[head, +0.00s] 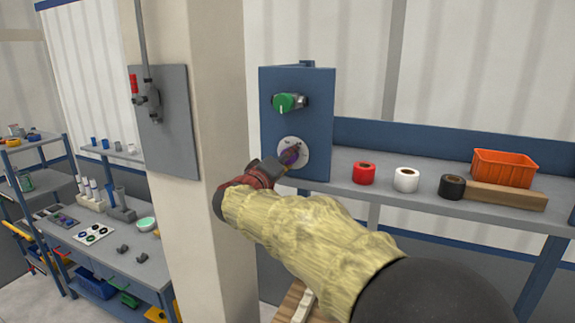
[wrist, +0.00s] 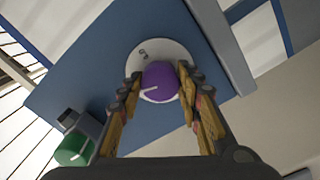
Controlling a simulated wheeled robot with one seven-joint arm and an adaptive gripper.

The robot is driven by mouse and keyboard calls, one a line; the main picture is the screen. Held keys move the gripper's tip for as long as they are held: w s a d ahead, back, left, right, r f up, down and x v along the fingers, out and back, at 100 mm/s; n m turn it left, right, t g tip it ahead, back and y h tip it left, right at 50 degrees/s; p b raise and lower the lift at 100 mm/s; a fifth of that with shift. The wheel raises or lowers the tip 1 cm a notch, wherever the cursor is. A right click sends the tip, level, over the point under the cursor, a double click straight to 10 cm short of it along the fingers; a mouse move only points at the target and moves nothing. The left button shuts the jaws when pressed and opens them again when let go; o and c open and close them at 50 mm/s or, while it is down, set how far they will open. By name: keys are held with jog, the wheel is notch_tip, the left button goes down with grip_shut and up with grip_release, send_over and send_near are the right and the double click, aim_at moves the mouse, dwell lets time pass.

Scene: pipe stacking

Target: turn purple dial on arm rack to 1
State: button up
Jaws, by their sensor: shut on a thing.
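The purple dial (head: 289,156) sits low on a blue panel at the end of the rack, over a round white plate (head: 302,147). In the wrist view the dial (wrist: 160,82) lies between the two fingers of my gripper (wrist: 159,90), which is shut on it. A white pointer line shows on the dial. Small dark marks show on the white plate (wrist: 146,50), too small to read surely.
A green dial (head: 290,102) is above the purple one on the panel (head: 318,120). Red (head: 364,172), white (head: 405,179) and black (head: 451,186) rolls, an orange bin (head: 503,168) and a wooden block (head: 505,195) are on the shelf to the right. A beige column (head: 190,60) stands left.

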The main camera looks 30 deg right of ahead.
jog(key=shift+n, duration=10.9)
jog(key=o, duration=1.2)
jog(key=shift+c, duration=0.2)
jog(key=shift+r, duration=0.1)
